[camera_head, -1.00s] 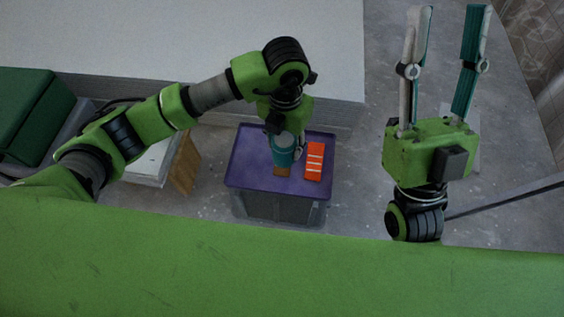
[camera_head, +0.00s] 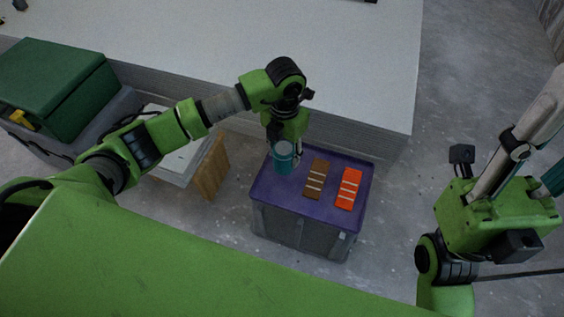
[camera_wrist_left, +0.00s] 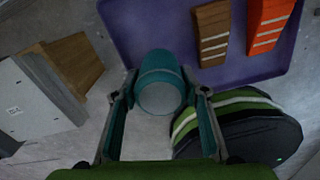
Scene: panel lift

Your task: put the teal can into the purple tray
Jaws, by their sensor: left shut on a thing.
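The teal can (camera_head: 283,160) is held upright-looking in my left gripper (camera_head: 285,146), in front of the left part of the purple tray (camera_head: 271,188) in the head view. In the left wrist view the teal can (camera_wrist_left: 160,75) sits between the fingers of my left gripper (camera_wrist_left: 162,88), overlapping the near edge of the purple tray (camera_wrist_left: 165,30). Whether the can touches the tray is unclear. My right gripper (camera_head: 545,135) is at the right edge of the head view, fingers spread and partly cut off, far from the can.
A brown striped block (camera_head: 317,180) and an orange striped block (camera_head: 348,189) lie on the tray's middle and right. The tray tops a grey bin (camera_head: 297,231). A white-topped counter (camera_head: 370,85) is behind; a green box (camera_head: 55,85) and a wooden piece (camera_head: 212,168) are left.

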